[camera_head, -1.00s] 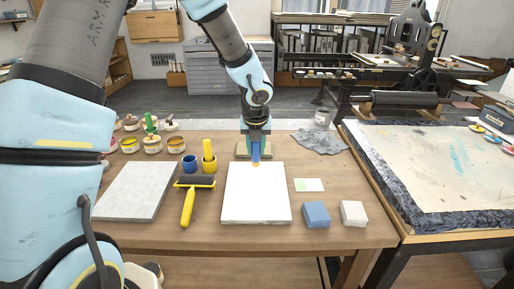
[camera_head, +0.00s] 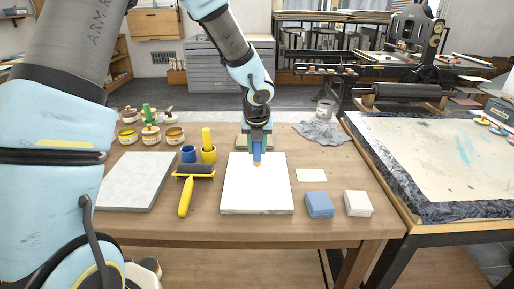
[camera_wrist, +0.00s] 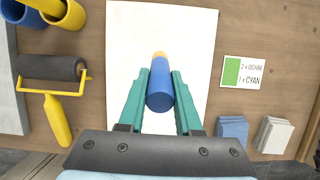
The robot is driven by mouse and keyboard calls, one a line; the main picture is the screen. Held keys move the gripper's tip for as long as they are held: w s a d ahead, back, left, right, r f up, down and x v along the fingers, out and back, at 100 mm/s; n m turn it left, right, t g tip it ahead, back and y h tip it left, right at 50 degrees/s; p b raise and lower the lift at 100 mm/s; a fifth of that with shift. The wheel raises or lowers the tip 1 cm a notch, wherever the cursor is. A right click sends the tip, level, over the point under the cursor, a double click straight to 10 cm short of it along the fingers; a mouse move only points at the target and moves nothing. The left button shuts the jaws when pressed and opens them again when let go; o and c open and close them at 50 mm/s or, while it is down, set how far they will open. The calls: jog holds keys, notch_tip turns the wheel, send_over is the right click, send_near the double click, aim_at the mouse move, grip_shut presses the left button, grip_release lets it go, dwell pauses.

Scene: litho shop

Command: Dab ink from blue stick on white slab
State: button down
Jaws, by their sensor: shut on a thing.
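My gripper (camera_wrist: 160,97) is shut on the blue stick (camera_wrist: 160,88), with a green finger on each side of it. The stick has a yellow-orange tip and also shows in the head view (camera_head: 257,155), pointing down over the far part of the white slab (camera_head: 257,190). I cannot tell whether the tip touches the slab. The slab looks clean, with no clear ink mark; it also fills the middle of the wrist view (camera_wrist: 120,50). A blue cup (camera_head: 189,154) and a yellow cup holding a yellow stick (camera_head: 207,140) stand left of the slab.
A roller with a yellow handle (camera_head: 186,198) and a grey slab (camera_head: 135,182) lie to the left. Ink jars (camera_head: 150,136) stand behind left.

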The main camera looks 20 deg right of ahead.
jog(key=shift+f+b, duration=0.3)
jog(key=shift+f, duration=0.45)
dwell(1.8)
jog(key=shift+r, duration=0.1)
notch_tip(320, 180, up, 7)
jog(key=p, duration=0.7)
jog(key=shift+p, duration=0.35)
